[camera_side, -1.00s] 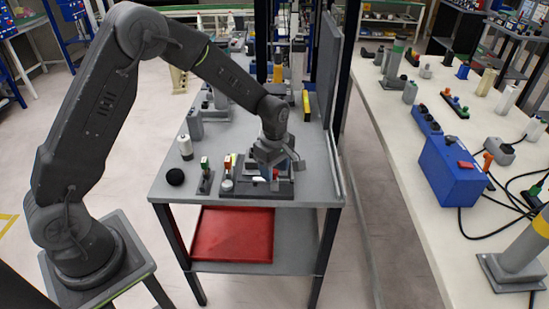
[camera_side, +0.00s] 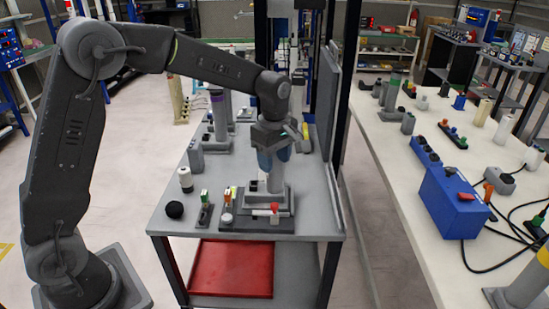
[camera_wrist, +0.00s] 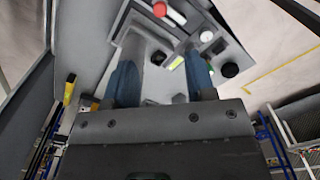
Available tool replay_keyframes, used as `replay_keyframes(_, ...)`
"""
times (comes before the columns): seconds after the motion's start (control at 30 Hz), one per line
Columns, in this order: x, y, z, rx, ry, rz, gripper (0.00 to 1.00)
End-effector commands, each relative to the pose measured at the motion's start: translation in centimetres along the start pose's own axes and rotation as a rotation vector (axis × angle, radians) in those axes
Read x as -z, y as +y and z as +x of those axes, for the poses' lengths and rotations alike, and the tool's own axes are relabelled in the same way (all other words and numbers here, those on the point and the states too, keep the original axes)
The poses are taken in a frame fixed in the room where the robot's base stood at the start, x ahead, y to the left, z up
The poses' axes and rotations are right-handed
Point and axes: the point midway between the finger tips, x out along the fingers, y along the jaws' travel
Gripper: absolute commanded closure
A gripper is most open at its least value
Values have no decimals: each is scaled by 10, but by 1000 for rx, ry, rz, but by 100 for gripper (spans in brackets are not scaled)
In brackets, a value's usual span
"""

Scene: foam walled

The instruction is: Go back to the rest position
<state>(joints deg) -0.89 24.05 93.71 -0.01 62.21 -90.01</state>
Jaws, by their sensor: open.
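My gripper (camera_side: 273,150) is above the stepped grey fixture (camera_side: 282,225) near the front of the grey table (camera_side: 185,238). Its blue fingers are apart, and in the wrist view my gripper (camera_wrist: 160,85) is open too. A grey post (camera_side: 276,180) stands upright on the fixture just below the fingers. I cannot tell whether its top is between them. A red-topped piece (camera_side: 275,207) sits at the fixture's front right; a red round top also shows in the wrist view (camera_wrist: 176,17).
A black ball (camera_side: 174,210), a white cylinder (camera_side: 186,179) and a small green-topped holder (camera_side: 205,208) stand left of the fixture. A tall grey panel (camera_side: 325,110) borders the table's right side. A red tray (camera_side: 232,269) lies on the lower shelf.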

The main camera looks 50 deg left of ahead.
Motion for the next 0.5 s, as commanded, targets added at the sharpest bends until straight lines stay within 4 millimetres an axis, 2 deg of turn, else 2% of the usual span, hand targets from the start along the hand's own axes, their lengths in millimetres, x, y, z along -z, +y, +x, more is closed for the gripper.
replay_keyframes(0.27, 0, -4, -5, -10, 0, 26, 50)
replay_keyframes(0.37, -1, -18, -22, -42, 2, 117, 50)
replay_keyframes(0.5, -2, -56, -58, -121, 22, 362, 50)
